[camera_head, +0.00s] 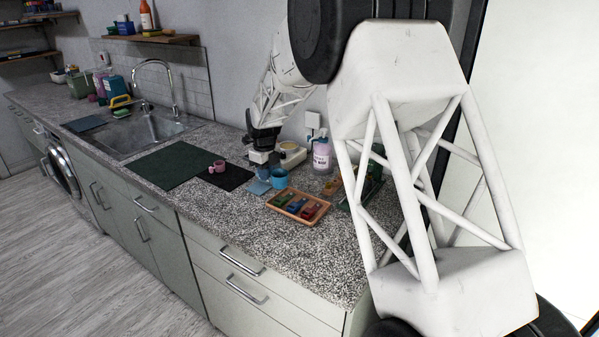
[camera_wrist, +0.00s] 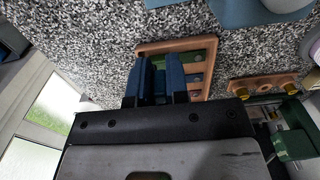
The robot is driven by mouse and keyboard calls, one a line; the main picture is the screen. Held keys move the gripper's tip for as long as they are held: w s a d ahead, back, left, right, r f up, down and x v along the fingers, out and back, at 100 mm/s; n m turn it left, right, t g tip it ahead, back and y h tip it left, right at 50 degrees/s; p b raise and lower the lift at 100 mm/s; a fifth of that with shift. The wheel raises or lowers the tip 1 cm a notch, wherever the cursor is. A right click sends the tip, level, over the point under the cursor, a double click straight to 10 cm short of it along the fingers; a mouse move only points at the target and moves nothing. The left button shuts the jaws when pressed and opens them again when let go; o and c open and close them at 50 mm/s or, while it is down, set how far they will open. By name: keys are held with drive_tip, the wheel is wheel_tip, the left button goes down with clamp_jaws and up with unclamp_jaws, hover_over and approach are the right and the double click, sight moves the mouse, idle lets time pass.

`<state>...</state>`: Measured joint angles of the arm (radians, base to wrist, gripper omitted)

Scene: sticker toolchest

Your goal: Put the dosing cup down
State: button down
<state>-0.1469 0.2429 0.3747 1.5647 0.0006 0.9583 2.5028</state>
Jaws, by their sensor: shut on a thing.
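In the head view a small pink cup (camera_head: 220,165) stands on a black mat (camera_head: 233,180), and a blue cup (camera_head: 279,178) stands to the right of that mat. The wooden tray (camera_wrist: 146,46) lies behind my fingertips in the wrist view.
The wooden tray (camera_head: 277,203) holds several coloured pieces. A pale pink bottle (camera_head: 321,157) stands at the back of the counter. A dark green mat (camera_head: 165,165) lies beside the sink (camera_head: 140,135). The speckled counter is clear in front of the tray.

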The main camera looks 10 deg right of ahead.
hover_over(297, 175)
drive_tip(key=shift+s+a+f, duration=0.15)
drive_tip(key=shift+s+f, duration=0.1)
drive_tip(key=shift+f, duration=0.8)
drive_tip(key=shift+f, duration=0.15)
wheel_tip(297, 175, down, 4)
drive_tip(key=shift+r, duration=0.2)
drive_tip(key=shift+w+f, duration=0.1)
drive_tip(key=shift+f, duration=0.4)
drive_tip(key=shift+f, duration=0.15)
drive_tip(key=c, duration=1.1)
unclamp_jaws()
